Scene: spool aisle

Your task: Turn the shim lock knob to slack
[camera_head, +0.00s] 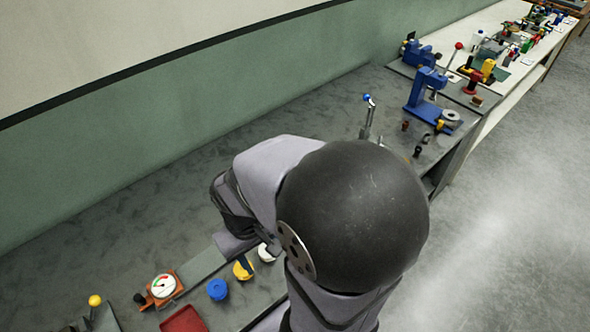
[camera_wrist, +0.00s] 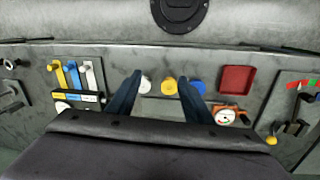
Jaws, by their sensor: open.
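No part reads clearly as the shim lock knob, and no slack mark is legible. A row of three round pieces lies on the grey bench: blue (camera_head: 217,290), yellow (camera_head: 243,270) and white (camera_head: 266,253). They also show in the wrist view as blue (camera_wrist: 197,87), yellow (camera_wrist: 169,86) and white (camera_wrist: 146,85). An orange-based dial gauge (camera_head: 164,287) with a small dark knob (camera_head: 140,299) at its side stands near them.
A red tray (camera_wrist: 237,80) lies beside the round pieces. Yellow, blue and white levers (camera_wrist: 75,75) stand at the wrist view's left. A yellow ball-topped lever (camera_head: 95,301) is at the head view's lower left. Blue fixtures (camera_head: 425,90) stand farther along the bench.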

